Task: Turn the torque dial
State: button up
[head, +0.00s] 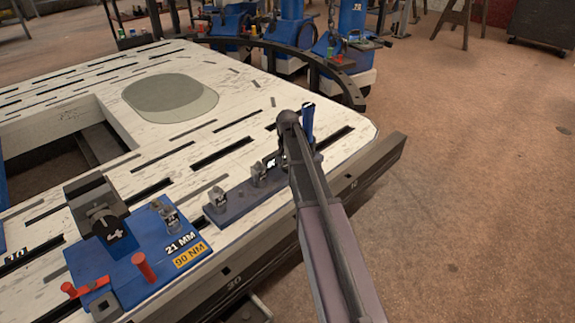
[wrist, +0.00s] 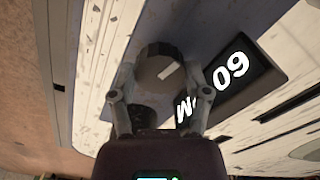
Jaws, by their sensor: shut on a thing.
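The torque dial (wrist: 158,68) is a round dark grey knob with a white pointer line, seen in the wrist view. My gripper (wrist: 160,95) has one finger on each side of the dial and is shut on it. Beside the dial is a black display (wrist: 235,82) with white upside-down characters, which read as 60 and partly hidden letters. In the head view my gripper (head: 285,140) is over the far end of a grey strip on the bench edge. The dial is hidden there behind my arm; a small part of the display (head: 271,160) shows.
A blue fixture (head: 140,260) labelled 21 MM and 90 NM stands at the left, with red pegs. Grey sockets (head: 216,200) stand on the strip (head: 238,205). A blue upright handle (head: 307,120) is close beside my gripper.

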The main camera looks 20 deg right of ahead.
jog(key=m, duration=0.6)
jog(key=shift+m, duration=0.3)
dwell(0.4)
jog(key=o, duration=1.1)
jog(key=shift+o, duration=0.2)
jog(key=shift+n, duration=0.5)
